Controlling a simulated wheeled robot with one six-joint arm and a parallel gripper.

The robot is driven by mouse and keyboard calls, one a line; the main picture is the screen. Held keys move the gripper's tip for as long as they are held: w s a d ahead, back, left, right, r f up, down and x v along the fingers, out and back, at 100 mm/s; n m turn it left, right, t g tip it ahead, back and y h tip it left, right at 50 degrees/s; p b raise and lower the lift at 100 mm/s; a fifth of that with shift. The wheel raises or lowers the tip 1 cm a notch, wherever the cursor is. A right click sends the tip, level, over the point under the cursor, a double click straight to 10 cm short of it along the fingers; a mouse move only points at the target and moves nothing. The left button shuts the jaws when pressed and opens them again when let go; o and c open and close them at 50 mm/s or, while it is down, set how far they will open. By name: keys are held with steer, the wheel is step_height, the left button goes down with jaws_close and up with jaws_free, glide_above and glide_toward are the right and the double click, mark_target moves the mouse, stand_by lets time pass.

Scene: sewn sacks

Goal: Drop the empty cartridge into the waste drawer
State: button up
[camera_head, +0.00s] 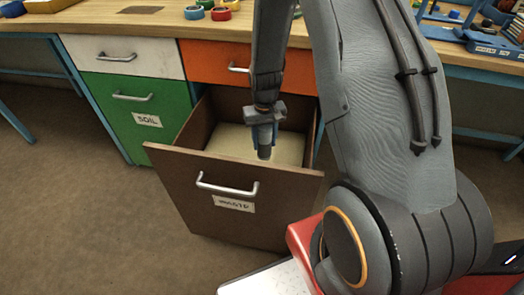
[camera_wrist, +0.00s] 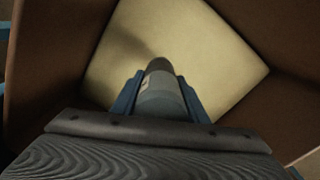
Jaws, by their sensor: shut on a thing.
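My gripper (camera_head: 263,137) hangs over the open waste drawer, fingers pointing down. In the wrist view its blue fingers (camera_wrist: 160,100) are shut on the grey cartridge (camera_wrist: 160,97), which has a small pale label. The cartridge's lower end (camera_head: 264,152) also shows in the head view, below the fingers. The brown waste drawer (camera_head: 172,178) is pulled out, with a metal handle and a label on its front. Its pale floor (camera_wrist: 210,50) is bare where it shows. The cartridge appears to be above that floor; part of it is hidden by my gripper.
A green drawer (camera_head: 170,117) labelled SOIL and a white drawer (camera_head: 160,57) are shut on the left. An orange drawer (camera_head: 203,64) is shut above the waste drawer. Tape rolls (camera_head: 220,14) lie on the wooden worktop (camera_head: 85,20). The floor at left is clear.

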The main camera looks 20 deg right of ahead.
mark_target(264, 150)
steer(key=shift+f, duration=2.15)
steer(key=shift+f+b, duration=0.35)
steer(key=shift+f, duration=0.25)
steer(key=o, duration=1.1)
steer(key=shift+c, duration=0.2)
steer(key=shift+r, duration=0.15)
